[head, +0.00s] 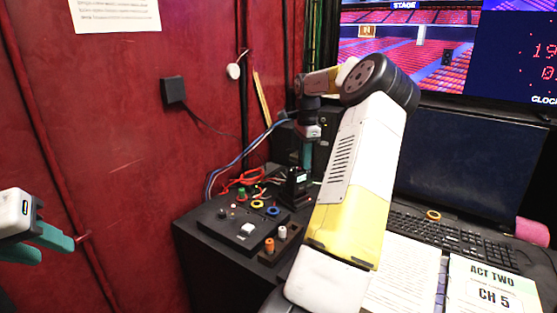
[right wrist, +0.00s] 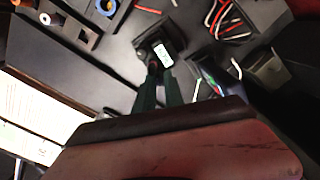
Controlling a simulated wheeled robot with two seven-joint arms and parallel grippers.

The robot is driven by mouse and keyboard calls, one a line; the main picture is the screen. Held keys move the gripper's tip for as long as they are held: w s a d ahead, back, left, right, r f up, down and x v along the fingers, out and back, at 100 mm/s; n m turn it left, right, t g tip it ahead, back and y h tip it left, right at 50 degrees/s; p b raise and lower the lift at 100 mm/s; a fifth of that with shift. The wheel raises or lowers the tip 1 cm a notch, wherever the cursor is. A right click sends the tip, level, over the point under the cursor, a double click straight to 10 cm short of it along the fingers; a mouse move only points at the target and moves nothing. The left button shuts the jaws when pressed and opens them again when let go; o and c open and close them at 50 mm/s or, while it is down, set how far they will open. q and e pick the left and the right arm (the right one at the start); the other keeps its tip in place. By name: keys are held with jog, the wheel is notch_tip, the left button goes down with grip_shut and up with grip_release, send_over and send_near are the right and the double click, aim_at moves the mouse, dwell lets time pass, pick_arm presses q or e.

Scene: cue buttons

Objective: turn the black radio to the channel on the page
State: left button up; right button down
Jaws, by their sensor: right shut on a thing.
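The black radio (head: 296,187) stands upright at the back of the dark desk box, with a small lit display on it. In the right wrist view the radio (right wrist: 148,45) shows its white display (right wrist: 163,55), whose text is too small to read. My right gripper (head: 306,163) reaches down from above, its fingers (right wrist: 160,78) shut on the radio's knob, which they mostly hide. The page (head: 493,290) at the lower right reads "ACT TWO CH 5". My left gripper (head: 45,245) is at the left edge, open and empty, away from the desk.
A button panel (head: 240,228) with several coloured rings and a white switch lies in front of the radio. Orange and white pegs (head: 275,240) stand near its edge. Red and blue cables run behind. A keyboard (head: 430,228), script pages and monitors are at the right.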

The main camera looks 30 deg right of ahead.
dwell(0.5)
jog(key=c, duration=1.4)
grip_release()
jog(key=shift+r, duration=0.1)
notch_tip(320, 180, up, 8)
jog(key=shift+s+f, duration=0.1)
jog(key=shift+f, duration=0.1)
